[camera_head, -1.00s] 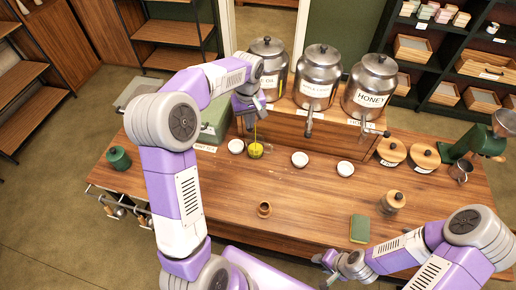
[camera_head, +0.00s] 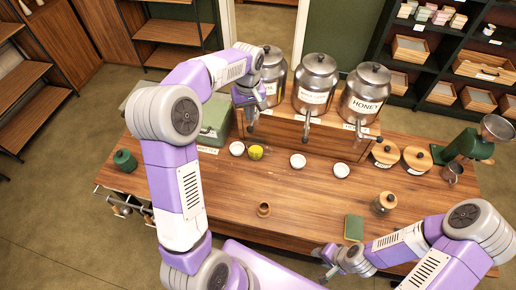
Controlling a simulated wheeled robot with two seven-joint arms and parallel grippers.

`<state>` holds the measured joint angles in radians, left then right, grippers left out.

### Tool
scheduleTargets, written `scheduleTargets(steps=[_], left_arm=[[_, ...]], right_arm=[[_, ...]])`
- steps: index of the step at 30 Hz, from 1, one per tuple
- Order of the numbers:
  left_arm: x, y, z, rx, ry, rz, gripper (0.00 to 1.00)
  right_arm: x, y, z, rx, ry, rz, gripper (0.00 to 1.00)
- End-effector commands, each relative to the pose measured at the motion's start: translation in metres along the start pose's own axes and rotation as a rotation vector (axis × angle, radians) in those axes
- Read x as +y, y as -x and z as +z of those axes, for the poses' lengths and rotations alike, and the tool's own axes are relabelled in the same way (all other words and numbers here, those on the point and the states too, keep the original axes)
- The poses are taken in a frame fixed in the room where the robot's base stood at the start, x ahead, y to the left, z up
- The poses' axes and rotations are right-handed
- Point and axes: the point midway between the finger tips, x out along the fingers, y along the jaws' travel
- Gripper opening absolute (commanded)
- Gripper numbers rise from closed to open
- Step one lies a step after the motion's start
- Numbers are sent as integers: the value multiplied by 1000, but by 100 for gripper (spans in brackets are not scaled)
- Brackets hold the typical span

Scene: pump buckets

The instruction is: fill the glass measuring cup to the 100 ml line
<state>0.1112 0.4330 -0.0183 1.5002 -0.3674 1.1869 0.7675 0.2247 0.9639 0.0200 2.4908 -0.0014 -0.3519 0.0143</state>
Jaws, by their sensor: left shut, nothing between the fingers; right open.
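The measuring cup (camera_head: 256,152) stands on the wooden counter below the leftmost steel dispenser (camera_head: 273,68), whose label ends in "OIL" and is partly hidden by my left arm. Yellow-green liquid shows in the cup; its level against the 100 ml line is too small to read. No stream shows above the cup. My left gripper (camera_head: 249,116) is shut and empty at that dispenser's tap, which it mostly hides; I cannot tell if it touches it. My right gripper (camera_head: 322,256) is open and empty, low at the counter's front edge.
Two more dispensers, the middle one (camera_head: 315,85) and HONEY (camera_head: 364,92), stand on the wooden riser. White bowls (camera_head: 298,160) flank the cup. A small wooden cup (camera_head: 263,209), a green sponge (camera_head: 354,227) and a lidded jar (camera_head: 384,203) stand nearer. The counter's middle is clear.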

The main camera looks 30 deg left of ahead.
Motion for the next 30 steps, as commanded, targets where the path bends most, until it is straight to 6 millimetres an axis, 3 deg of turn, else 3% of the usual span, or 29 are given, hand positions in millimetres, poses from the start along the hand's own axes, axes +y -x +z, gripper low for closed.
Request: scheduleTargets(steps=[7,18,30], left_arm=[[0,6,0,0,0,0,0],[0,49,0,1,-1,1,0],[0,49,0,0,0,0,0]], right_arm=[[-2,5,0,-1,-1,0,43],[-15,40,2,0,0,0,43],[-15,39,2,0,0,0,43]])
